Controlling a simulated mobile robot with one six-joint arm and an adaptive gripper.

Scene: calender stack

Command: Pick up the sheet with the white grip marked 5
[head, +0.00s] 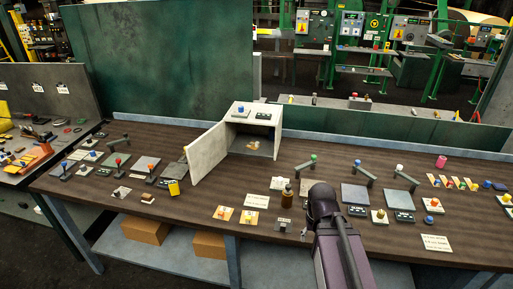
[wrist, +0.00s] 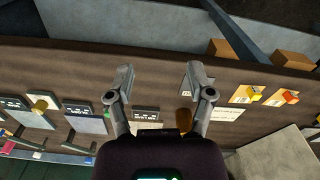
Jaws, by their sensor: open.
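My gripper (wrist: 158,72) is open and empty, held above the brown workbench with its two fingers apart. In the head view my gripper (head: 306,232) is at the front middle of the bench, partly hidden by my arm. Several small sheets with knob-like grips lie on the bench. Two orange-yellow sheets, one left (head: 224,212) and one right (head: 250,216), lie left of my gripper; they also show in the wrist view (wrist: 247,94). A pale sheet with a yellowish grip (head: 379,216) lies to the right. I cannot make out a 5 on any grip.
A pale open-fronted box (head: 248,111) with its door swung open stands at the back middle. A brown bottle (head: 287,196) stands close to my gripper. Grey plates with post-and-arm stands (head: 355,195) are on the right. Bare wood shows at the front left.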

